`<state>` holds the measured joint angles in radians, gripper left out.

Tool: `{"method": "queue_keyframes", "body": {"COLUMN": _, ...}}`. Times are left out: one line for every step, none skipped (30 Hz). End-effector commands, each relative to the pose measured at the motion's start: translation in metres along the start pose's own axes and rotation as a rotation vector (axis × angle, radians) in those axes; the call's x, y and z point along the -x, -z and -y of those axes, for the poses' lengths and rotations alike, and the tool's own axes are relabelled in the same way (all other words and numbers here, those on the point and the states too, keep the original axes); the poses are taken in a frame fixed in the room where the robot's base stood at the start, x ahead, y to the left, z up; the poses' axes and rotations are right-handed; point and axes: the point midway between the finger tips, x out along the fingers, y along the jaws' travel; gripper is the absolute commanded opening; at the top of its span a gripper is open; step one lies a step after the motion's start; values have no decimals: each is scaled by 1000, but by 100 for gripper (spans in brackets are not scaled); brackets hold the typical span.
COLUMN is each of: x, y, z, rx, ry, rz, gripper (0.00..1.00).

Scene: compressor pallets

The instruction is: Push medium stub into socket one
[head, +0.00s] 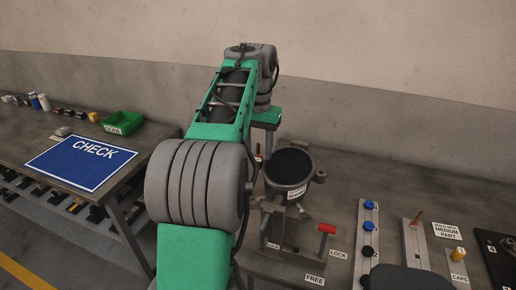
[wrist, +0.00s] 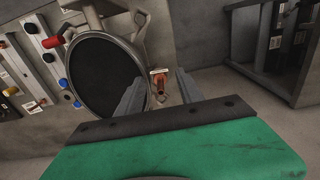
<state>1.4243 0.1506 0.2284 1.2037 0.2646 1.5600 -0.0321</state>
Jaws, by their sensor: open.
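A copper-coloured stub (wrist: 160,88) with a small pale label at its top stands at the compressor's side in the wrist view. It shows as a thin upright piece (head: 258,152) in the head view, partly behind my arm. I cannot tell how deep it sits; its socket is hidden. The compressor (head: 290,166) is a dark round-topped pot in a grey fixture, also large in the wrist view (wrist: 95,75). My gripper (wrist: 159,78) is open, its two grey fingers on either side of the stub in the picture. I see no clear contact. My arm hides the fingers in the head view.
A red-handled lock lever (head: 327,229) stands in front of the compressor. The check table (head: 80,162) with a green bin (head: 123,122) is at left.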

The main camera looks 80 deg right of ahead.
Motion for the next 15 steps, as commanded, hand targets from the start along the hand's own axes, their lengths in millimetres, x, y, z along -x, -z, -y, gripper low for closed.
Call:
{"method": "queue_keyframes", "body": {"x": 10, "y": 0, "z": 0, "rx": 0, "ry": 0, "rz": -1, "gripper": 44}}
{"method": "queue_keyframes", "body": {"x": 15, "y": 0, "z": 0, "rx": 0, "ry": 0, "rz": 0, "gripper": 44}}
{"method": "queue_keyframes", "body": {"x": 24, "y": 0, "z": 0, "rx": 0, "ry": 0, "rz": 0, "gripper": 44}}
{"method": "queue_keyframes", "body": {"x": 31, "y": 0, "z": 0, "rx": 0, "ry": 0, "rz": -1, "gripper": 44}}
{"method": "queue_keyframes", "body": {"x": 37, "y": 0, "z": 0, "rx": 0, "ry": 0, "rz": -1, "gripper": 44}}
{"method": "queue_keyframes", "body": {"x": 46, "y": 0, "z": 0, "rx": 1, "ry": 0, "rz": -2, "gripper": 44}}
{"method": "queue_keyframes", "body": {"x": 52, "y": 0, "z": 0, "rx": 1, "ry": 0, "rz": -1, "gripper": 44}}
{"method": "queue_keyframes", "body": {"x": 57, "y": 0, "z": 0, "rx": 1, "ry": 0, "rz": 0, "gripper": 44}}
{"method": "queue_keyframes", "body": {"x": 63, "y": 0, "z": 0, "rx": 1, "ry": 0, "rz": 0, "gripper": 44}}
{"method": "queue_keyframes", "body": {"x": 68, "y": 0, "z": 0, "rx": 1, "ry": 0, "rz": 0, "gripper": 44}}
{"method": "queue_keyframes", "body": {"x": 71, "y": 0, "z": 0, "rx": 1, "ry": 0, "rz": 0, "gripper": 44}}
{"method": "queue_keyframes", "body": {"x": 74, "y": 0, "z": 0, "rx": 1, "ry": 0, "rz": 0, "gripper": 44}}
{"method": "queue_keyframes", "body": {"x": 76, "y": 0, "z": 0, "rx": 1, "ry": 0, "rz": 0, "gripper": 44}}
{"method": "queue_keyframes", "body": {"x": 77, "y": 0, "z": 0, "rx": 1, "ry": 0, "rz": -1, "gripper": 44}}
{"method": "queue_keyframes", "body": {"x": 78, "y": 0, "z": 0, "rx": 1, "ry": 0, "rz": 0, "gripper": 44}}
